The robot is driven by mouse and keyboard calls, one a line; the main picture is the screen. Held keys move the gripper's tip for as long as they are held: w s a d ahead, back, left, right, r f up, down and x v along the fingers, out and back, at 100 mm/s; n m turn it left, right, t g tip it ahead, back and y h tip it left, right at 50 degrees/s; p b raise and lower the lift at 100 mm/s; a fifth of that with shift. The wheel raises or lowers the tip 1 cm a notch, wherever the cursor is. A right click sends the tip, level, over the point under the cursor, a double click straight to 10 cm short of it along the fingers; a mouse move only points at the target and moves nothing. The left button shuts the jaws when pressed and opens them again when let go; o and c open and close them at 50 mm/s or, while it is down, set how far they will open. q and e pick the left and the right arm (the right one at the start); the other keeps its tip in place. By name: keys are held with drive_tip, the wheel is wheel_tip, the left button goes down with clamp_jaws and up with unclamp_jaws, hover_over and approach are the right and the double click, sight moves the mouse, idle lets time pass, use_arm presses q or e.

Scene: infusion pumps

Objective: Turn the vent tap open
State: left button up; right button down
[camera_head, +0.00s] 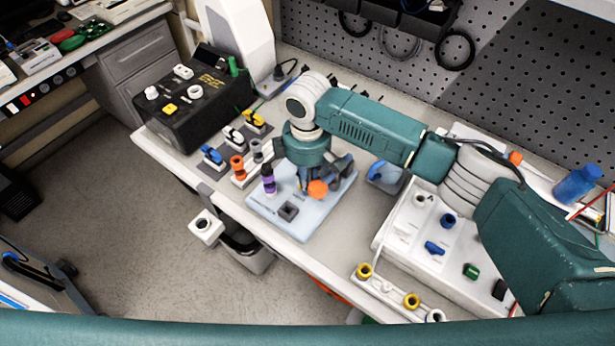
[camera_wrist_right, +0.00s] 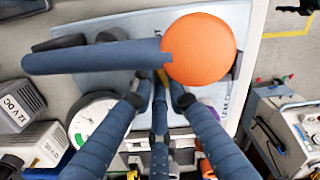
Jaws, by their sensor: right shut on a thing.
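The vent tap shows in the right wrist view as a dark blue-grey lever (camera_wrist_right: 95,58) with a large orange ball (camera_wrist_right: 200,48) at its end. In the head view the orange ball (camera_head: 318,188) is over a pale blue panel (camera_head: 290,222). My right gripper (camera_head: 307,182) points down at the tap, right beside the ball. In the wrist view its dark fingers (camera_wrist_right: 160,92) close in below the lever near the ball, with a small brass-coloured part between them. The exact contact is partly hidden. My left gripper is not in view.
The panel also bears a purple-topped post (camera_head: 268,180) and a dark square block (camera_head: 288,211). A black box (camera_head: 195,105) stands behind on the left. A white panel with coloured knobs (camera_head: 405,240) is to the right. A round white gauge (camera_wrist_right: 92,118) is close to my fingers.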

drive_tip(key=n+p, duration=0.1)
drive_tip(key=n, duration=0.2)
drive_tip(key=shift+r, duration=0.15)
drive_tip(key=shift+w+a+n, duration=0.1)
drive_tip(key=shift+n, duration=1.1)
drive_tip(key=c, duration=2)
unclamp_jaws()
